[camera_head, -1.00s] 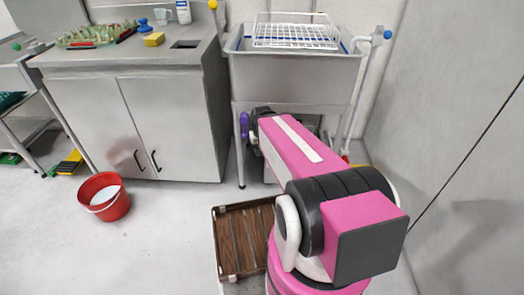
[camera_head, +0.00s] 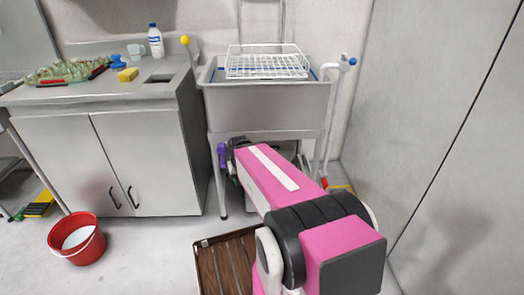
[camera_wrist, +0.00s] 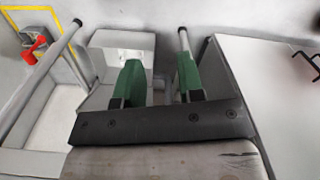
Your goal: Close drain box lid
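In the wrist view a pale grey box (camera_wrist: 103,58) stands beneath the sink, between two of its legs. I take it for the drain box. A bright patch shows on its face; I cannot tell the lid's exact position. My gripper (camera_wrist: 159,80) has two green fingers spread apart, with nothing between them. The left finger overlaps the box in the picture; I cannot tell whether it touches. In the head view my pink arm reaches beneath the sink (camera_head: 265,100) and hides the box and the fingertips.
Sink legs (camera_wrist: 184,45) stand close around my gripper. A cabinet (camera_head: 95,165) is left of the sink, a wall (camera_head: 430,120) on the right. A red valve handle (camera_wrist: 35,49) shows at the wrist view's left. A red bucket (camera_head: 77,242) stands on the floor at left.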

